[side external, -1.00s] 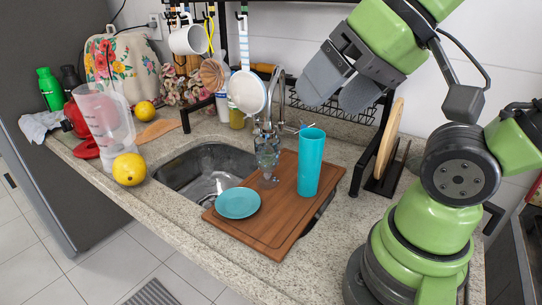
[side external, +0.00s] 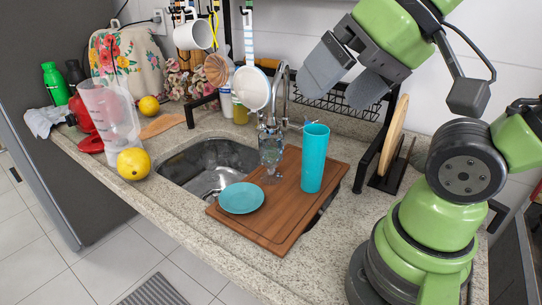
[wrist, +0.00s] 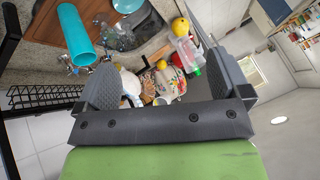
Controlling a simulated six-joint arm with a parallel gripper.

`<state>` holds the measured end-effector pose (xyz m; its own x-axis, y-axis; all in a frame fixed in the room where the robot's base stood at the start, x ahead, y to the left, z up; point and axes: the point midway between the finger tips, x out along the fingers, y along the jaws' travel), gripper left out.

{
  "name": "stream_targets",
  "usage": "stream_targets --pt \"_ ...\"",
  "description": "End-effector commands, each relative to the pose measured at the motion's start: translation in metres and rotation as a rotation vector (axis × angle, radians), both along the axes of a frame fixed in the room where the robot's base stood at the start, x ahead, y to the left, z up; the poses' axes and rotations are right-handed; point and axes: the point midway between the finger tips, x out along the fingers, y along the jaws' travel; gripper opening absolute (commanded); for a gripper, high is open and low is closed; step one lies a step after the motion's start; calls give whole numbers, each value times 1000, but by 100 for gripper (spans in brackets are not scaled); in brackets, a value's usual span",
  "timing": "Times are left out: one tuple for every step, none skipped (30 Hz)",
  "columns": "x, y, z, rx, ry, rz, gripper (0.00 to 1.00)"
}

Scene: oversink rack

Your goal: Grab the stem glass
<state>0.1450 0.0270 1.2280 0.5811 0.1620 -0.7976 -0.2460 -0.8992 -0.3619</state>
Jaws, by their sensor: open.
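The clear stem glass (side external: 271,158) stands upright on the brown cutting board (side external: 262,238) in the side external view, between a teal saucer and a tall teal cup. In the wrist view the glass (wrist: 124,36) is small and hard to make out beside the cup. My gripper (side external: 334,92) is open and empty. It hangs high above the counter, up and to the right of the glass, well apart from it. Its two grey fingers also show in the wrist view (wrist: 165,88).
The teal cup (side external: 314,158) stands right of the glass, close by. The teal saucer (side external: 241,198) lies to its front left. The faucet (side external: 282,95) rises behind it. The sink (side external: 208,165) opens at left. Hanging mugs and pans (side external: 251,89) and a black rack frame (side external: 379,130) stand around.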

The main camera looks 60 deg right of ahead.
Motion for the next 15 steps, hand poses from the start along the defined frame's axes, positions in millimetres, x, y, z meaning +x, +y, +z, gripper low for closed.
stream_targets --pt "4 -1 2 14 16 -29 95" --pt "7 -2 3 28 31 -57 95" --pt "14 -4 5 55 58 -110 95" --pt "20 -7 6 78 81 -158 95" --pt "27 -9 8 104 108 -217 95" --pt "37 -13 9 145 149 -306 95" --pt "46 -18 10 175 180 -380 95" --pt "56 -22 11 208 212 -460 95" --pt "68 -28 10 248 251 -569 95" --pt "78 -33 9 282 281 -653 95" --pt "87 -38 7 309 308 -736 95" --pt "99 -45 3 348 344 -850 95" --pt "109 -51 0 374 368 -936 95" --pt "118 -57 -4 401 391 -1024 95" --pt "129 -66 -10 433 419 -1141 95"
